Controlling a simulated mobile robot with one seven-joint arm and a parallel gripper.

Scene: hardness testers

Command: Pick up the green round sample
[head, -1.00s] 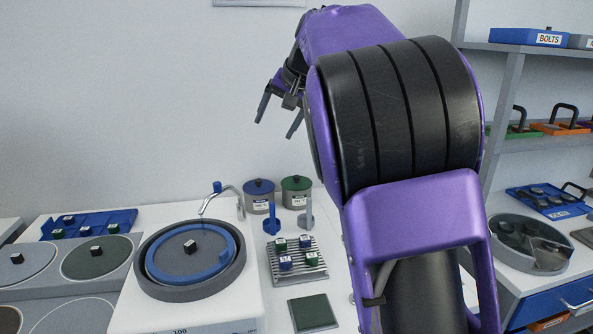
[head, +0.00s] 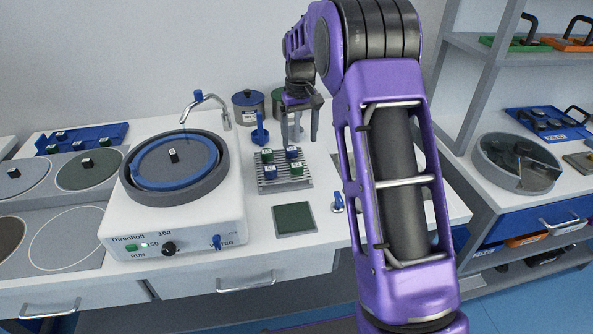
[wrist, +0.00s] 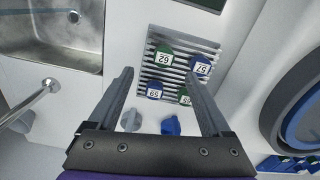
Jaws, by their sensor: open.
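A ribbed grey rack (head: 303,184) on the white worktop holds two green and two blue samples. One green sample (head: 296,167) is at its front right; in the wrist view this green sample (wrist: 163,59) is marked 62. The other green sample (head: 267,155) is at the back left; in the wrist view this green sample (wrist: 185,97) is partly hidden by a finger. A blue sample (wrist: 200,66) and another blue sample (wrist: 154,91) stand beside them. I cannot tell which green one is round. My gripper (head: 300,137) points down, open and empty, above the rack's back side.
A polishing wheel (head: 213,189) with a tap stands left of the rack. A blue post (head: 259,133) stands behind it, near lidded pots (head: 249,108). A dark green pad (head: 294,219) lies in front. A sink (wrist: 45,60) is to the rack's right.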

